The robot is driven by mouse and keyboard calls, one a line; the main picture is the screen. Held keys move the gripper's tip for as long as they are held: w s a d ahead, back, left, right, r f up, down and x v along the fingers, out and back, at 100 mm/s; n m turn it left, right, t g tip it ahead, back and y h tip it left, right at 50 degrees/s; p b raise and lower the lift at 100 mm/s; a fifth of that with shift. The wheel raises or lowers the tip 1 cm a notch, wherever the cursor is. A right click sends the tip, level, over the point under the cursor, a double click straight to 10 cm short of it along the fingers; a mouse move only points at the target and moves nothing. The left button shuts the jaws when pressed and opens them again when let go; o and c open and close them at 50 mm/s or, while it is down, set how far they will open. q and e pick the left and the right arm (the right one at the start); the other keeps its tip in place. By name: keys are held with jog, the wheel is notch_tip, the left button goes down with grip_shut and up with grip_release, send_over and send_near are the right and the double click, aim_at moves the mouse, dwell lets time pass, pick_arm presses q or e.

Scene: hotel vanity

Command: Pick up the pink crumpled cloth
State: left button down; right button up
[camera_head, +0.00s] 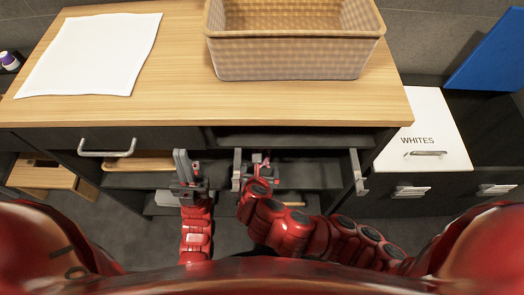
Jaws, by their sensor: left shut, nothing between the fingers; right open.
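A small patch of pink (257,158) shows at my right gripper, in front of the dark open compartment under the counter. It may be part of the pink cloth, but most of it is hidden and I cannot tell its shape. My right gripper (254,166) is open beside this patch, at the compartment's front. I cannot see whether its fingers touch the patch. My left gripper (184,160) is shut and empty, further left, below the counter's front edge.
A vertical metal handle (357,173) stands right of the compartment. A bin marked WHITES (425,115) is at the right.

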aim_at(262, 151)
jog(key=w, duration=0.3)
jog(key=shift+w+d, duration=0.15)
jog(key=shift+w, duration=0.15)
jog(key=w, duration=0.1)
jog(key=w+f, duration=0.1)
jog(key=w, duration=0.1)
jog(key=w+f, duration=0.1)
jog(key=shift+w+d+b, duration=0.15)
jog(key=shift+w+b, duration=0.15)
jog(key=shift+b, duration=0.1)
jog(key=c, duration=1.3)
